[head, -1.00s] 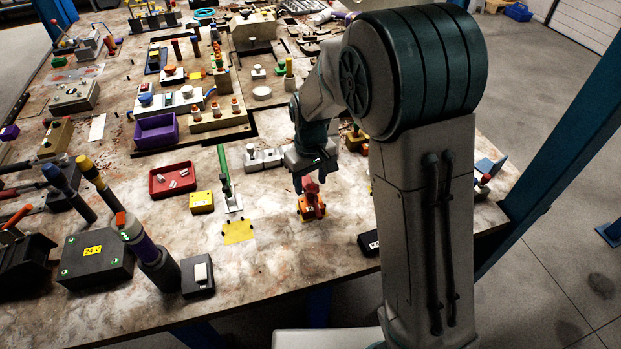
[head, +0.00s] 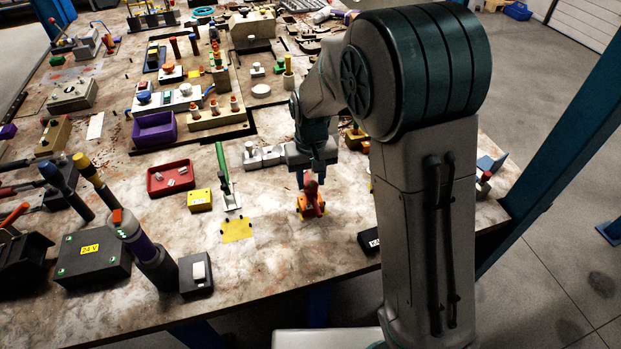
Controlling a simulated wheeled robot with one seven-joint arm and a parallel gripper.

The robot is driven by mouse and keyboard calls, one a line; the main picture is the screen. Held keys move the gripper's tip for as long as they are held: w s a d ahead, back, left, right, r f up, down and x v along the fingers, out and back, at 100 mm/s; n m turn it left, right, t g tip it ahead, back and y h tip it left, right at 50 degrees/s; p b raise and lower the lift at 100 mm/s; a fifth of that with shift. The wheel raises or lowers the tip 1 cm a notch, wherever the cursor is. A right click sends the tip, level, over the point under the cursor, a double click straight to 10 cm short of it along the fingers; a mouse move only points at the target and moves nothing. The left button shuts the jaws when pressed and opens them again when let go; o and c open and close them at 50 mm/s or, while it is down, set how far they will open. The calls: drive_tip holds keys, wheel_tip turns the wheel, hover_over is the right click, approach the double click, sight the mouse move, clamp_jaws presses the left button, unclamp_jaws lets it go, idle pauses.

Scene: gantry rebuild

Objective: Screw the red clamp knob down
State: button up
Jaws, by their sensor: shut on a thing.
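The red clamp knob (head: 311,188) sits on top of a small orange clamp (head: 311,206) near the front of the bench. The clamp stands on a yellow patch that shows at its base. My gripper (head: 309,182) points down at the knob from above and is shut on it. The fingers are small in this view and partly merge with the knob. The thread under the knob and any gap below it are too small to make out.
A red tray (head: 170,179) and a yellow block (head: 199,200) are farther left. A black block (head: 369,241) lies to the right.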

sight(310, 184)
drive_tip(key=shift+m, duration=0.5)
drive_tip(key=o, duration=0.8)
drive_tip(key=shift+s+a, duration=0.1)
drive_tip(key=shift+a, duration=0.05)
drive_tip(key=shift+o, duration=0.2)
drive_tip(key=shift+r, duration=0.1)
drive_tip(key=shift+r, duration=0.2)
wheel_tip(310, 184, up, 13)
drive_tip(key=b, duration=0.1)
drive_tip(key=shift+r, duration=0.15)
